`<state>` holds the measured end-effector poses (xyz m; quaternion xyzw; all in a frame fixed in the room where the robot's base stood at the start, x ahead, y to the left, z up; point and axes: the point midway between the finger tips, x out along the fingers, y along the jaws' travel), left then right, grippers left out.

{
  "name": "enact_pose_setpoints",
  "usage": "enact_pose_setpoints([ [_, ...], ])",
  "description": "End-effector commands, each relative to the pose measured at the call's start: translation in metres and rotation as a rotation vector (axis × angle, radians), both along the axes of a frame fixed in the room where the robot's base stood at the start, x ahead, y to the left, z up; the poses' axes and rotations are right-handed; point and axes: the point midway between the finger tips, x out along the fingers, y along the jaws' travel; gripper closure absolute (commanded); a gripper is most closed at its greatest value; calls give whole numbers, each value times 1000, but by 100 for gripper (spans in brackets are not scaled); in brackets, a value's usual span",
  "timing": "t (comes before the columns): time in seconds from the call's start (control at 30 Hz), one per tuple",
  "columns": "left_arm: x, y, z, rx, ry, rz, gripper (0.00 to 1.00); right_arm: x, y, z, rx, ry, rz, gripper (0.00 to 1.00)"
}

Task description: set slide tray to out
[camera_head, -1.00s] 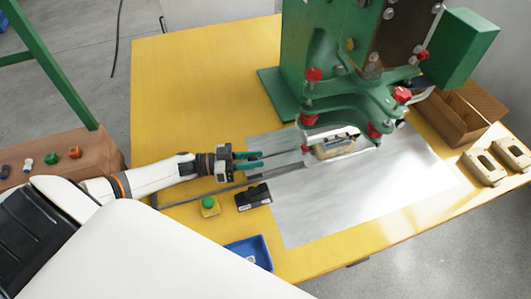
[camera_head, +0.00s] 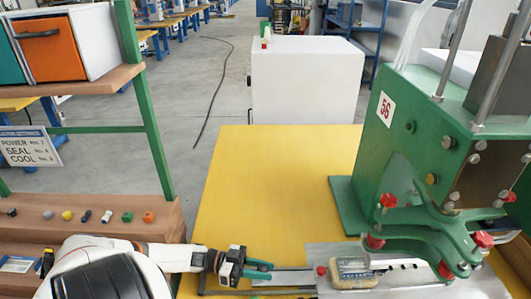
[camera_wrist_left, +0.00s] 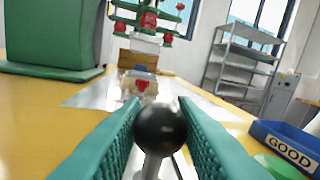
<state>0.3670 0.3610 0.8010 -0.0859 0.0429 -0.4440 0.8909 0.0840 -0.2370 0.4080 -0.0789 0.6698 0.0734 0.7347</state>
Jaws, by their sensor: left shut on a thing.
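My left gripper (camera_head: 262,271) comes in from the left at the front of the yellow table. In the left wrist view its green fingers (camera_wrist_left: 160,128) are shut on a black ball knob (camera_wrist_left: 161,128) on a metal stem. In the head view the fingers hide the knob. To their right, a thin rod runs toward the slide tray (camera_head: 358,284), which carries a beige block (camera_head: 353,267) beside the green press (camera_head: 410,150). In the left wrist view the block (camera_wrist_left: 139,85) shows straight ahead with a red knob. My right gripper is not in view.
A blue bin marked GOOD (camera_wrist_left: 285,145) stands at right in the left wrist view, beside a green round thing (camera_wrist_left: 275,165). A wooden shelf (camera_head: 110,220) with small coloured parts stands at left. The yellow table (camera_head: 265,180) behind my gripper is clear.

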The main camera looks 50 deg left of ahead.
Motion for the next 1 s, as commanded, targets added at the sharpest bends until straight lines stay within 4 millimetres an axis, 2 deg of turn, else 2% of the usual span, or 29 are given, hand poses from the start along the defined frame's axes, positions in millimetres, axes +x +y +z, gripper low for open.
enact_pose_setpoints([
  [0.13, 0, 0, 0, 1, 1, 1, 100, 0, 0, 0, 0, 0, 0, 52],
  [0.17, 0, 0, 0, 1, 1, 1, 71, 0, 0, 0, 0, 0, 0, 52],
  [0.27, 0, 0, 0, 1, 1, 1, 54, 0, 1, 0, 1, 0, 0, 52],
  [0.53, 0, 0, 0, 0, 0, 0, 53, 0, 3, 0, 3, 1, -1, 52],
  [0.63, 0, 0, 6, 0, 0, 0, 53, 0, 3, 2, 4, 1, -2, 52],
  [0.77, 0, 0, 26, 2, 0, -3, 53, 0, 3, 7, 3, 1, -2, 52],
  [1.0, -1, 0, 73, 1, 2, -3, 53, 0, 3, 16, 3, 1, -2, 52],
])
